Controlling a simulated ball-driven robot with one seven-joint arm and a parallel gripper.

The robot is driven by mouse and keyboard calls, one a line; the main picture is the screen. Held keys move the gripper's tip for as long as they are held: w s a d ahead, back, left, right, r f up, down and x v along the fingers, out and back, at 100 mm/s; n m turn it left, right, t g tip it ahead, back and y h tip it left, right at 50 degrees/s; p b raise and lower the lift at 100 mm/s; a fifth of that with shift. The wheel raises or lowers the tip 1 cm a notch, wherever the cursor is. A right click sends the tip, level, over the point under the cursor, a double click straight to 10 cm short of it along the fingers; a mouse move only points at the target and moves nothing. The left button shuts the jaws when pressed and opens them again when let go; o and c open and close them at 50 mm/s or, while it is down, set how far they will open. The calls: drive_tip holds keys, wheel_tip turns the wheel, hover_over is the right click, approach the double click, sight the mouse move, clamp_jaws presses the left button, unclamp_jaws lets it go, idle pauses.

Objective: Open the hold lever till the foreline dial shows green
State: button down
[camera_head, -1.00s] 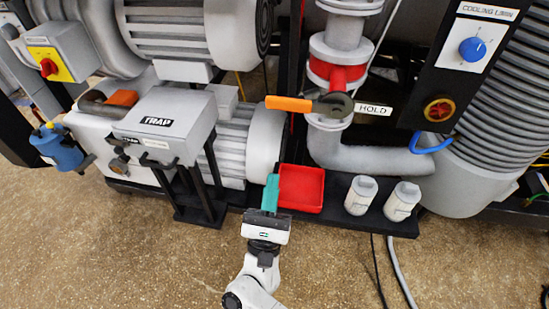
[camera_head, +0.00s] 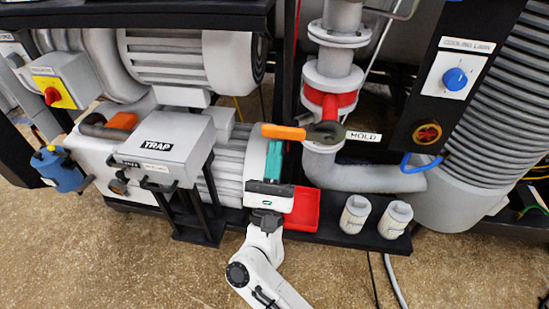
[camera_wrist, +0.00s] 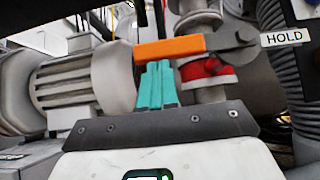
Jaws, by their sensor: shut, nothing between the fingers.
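The hold lever has an orange handle (camera_head: 284,132) that points left from a dark hub (camera_head: 325,133) on the vertical pipe, with a HOLD label at its right. It also shows in the wrist view (camera_wrist: 170,49), with the label (camera_wrist: 284,37) at its right. My gripper (camera_head: 275,145) is shut and empty, with teal fingers pointing up just below the orange handle. In the wrist view the fingertips (camera_wrist: 158,66) appear just under the handle; I cannot tell whether they touch it. I cannot make out the foreline dial in either view.
A red tray (camera_head: 303,212) lies behind my wrist, beside two white cylinders (camera_head: 355,214). The grey TRAP box (camera_head: 163,140) stands to the left. A black panel with a blue knob (camera_head: 455,79) is at the right. The floor in front is open.

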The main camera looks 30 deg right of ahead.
drive_tip(key=shift+a+m+b, duration=0.1)
drive_tip(key=shift+m+b, duration=0.2)
drive_tip(key=shift+b, duration=0.05)
drive_tip(key=shift+w+r+m+g+h+b, duration=0.1)
drive_tip(key=shift+r+m+g+h+b, duration=0.2)
drive_tip(key=shift+m+g+h, duration=0.4)
drive_tip(key=shift+a+r+m+h+b, duration=0.1)
drive_tip(key=shift+m+h+b, duration=0.25)
drive_tip(key=shift+m+h, duration=0.05)
drive_tip(key=m+g+h+b, duration=0.1)
drive_tip(key=r+m+g+h+b, duration=0.1)
drive_tip(key=m, duration=0.1)
drive_tip(key=shift+w+a, duration=0.15)
drive_tip(key=m+g+b, duration=0.1)
drive_tip(key=m, duration=0.1)
drive_tip(key=r+m+g+h+b, duration=0.1)
drive_tip(key=g+b, duration=0.1)
drive_tip(key=shift+a+r+m+h, duration=0.1)
drive_tip(key=shift+r+m+h, duration=0.05)
drive_tip(key=shift+m+h, duration=0.2)
wheel_tip(320, 180, up, 9)
drive_tip(key=m+g+y+b, duration=0.2)
drive_tip(key=m+g+b, duration=1)
drive_tip(key=m, duration=0.3)
hover_over(274, 132)
drive_tip(key=s+d, duration=0.2)
drive_tip(key=s, duration=0.1)
drive_tip(key=shift+s+d+r+m+g+y+b, duration=0.3)
drive_tip(key=shift+s+d+r+m+y+b, duration=0.45)
drive_tip(key=shift+s+d+r+m+y, duration=0.55)
